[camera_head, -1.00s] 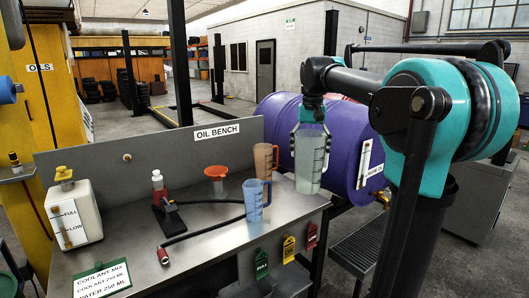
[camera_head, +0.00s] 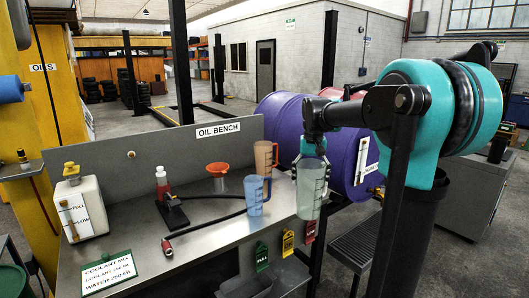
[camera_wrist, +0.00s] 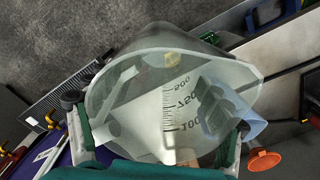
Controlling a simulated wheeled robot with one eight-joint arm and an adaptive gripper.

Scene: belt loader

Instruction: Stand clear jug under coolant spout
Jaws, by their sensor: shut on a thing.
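My gripper (camera_head: 311,165) is shut on the clear jug (camera_head: 310,198) near its top. The jug hangs about upright in front of the bench's right end in the head view. The jug (camera_wrist: 165,90) also fills the middle of the wrist view, with graduation marks on its wall and my gripper's fingers at its sides. I cannot read the label or tell whether the jug holds liquid.
A dark grated step (camera_head: 358,242) lies right of the bench.

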